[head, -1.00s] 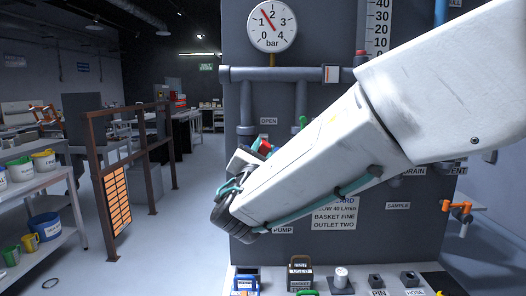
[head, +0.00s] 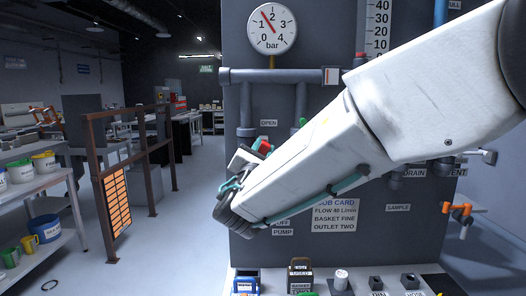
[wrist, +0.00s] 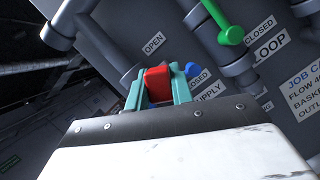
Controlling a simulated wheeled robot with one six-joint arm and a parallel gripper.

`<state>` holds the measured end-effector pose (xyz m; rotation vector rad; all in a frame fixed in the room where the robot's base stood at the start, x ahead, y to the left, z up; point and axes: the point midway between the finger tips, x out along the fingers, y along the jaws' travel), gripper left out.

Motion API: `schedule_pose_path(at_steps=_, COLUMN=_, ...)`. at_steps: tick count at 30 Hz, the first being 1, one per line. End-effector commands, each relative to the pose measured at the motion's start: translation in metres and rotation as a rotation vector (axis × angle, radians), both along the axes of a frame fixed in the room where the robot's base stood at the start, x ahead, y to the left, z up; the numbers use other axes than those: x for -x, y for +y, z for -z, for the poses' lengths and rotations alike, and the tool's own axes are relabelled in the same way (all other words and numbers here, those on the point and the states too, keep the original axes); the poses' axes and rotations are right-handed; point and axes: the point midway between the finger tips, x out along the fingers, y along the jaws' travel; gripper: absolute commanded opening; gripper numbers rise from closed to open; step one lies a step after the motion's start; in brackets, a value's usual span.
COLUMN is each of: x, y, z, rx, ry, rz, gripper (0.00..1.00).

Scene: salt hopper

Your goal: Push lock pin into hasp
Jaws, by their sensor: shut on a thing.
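My gripper (wrist: 158,84) has teal fingers shut on a red block (wrist: 158,86), which I take to be the head of the lock pin. The red block also shows in the head view (head: 264,147), just past my wrist and in front of the dark panel. A blue part (wrist: 191,71) shows just behind the right finger in the wrist view, near the SUPPLY label. The pin's shaft and the hasp are hidden behind the gripper, so I cannot tell whether they touch.
The grey panel (head: 345,120) carries pipes (head: 280,76), a pressure gauge (head: 271,28) and a job card (head: 335,215). A green valve handle (wrist: 231,34) stands right of my gripper. A bench with small items lies below. A brown rail (head: 128,112) and shelves stand left.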

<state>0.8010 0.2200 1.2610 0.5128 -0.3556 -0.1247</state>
Motion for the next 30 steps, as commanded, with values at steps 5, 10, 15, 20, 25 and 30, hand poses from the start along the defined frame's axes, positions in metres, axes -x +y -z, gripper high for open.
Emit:
schedule_pose_path(at_steps=5, x=-0.0038, y=-0.0004, z=0.0003, rx=0.0, ry=0.0, rz=0.001, gripper=0.0)
schedule_pose_path(at_steps=10, x=-0.0033, y=-0.0003, z=0.0001, rx=0.0, ry=0.0, rz=0.0, gripper=0.42)
schedule_pose_path(at_steps=15, x=-0.0032, y=-0.0003, z=0.0004, rx=0.001, ry=0.001, rz=0.001, gripper=0.48)
schedule_pose_path(at_steps=20, x=-0.0031, y=-0.001, z=0.0014, rx=0.001, ry=0.003, rz=0.003, gripper=0.68)
schedule_pose_path(at_steps=25, x=-0.0036, y=-0.0037, z=0.0027, rx=0.001, ry=0.005, rz=0.006, gripper=0.68)
schedule_pose_path(at_steps=30, x=-0.0038, y=-0.0048, z=0.0036, rx=0.001, ry=0.006, rz=0.009, gripper=0.68)
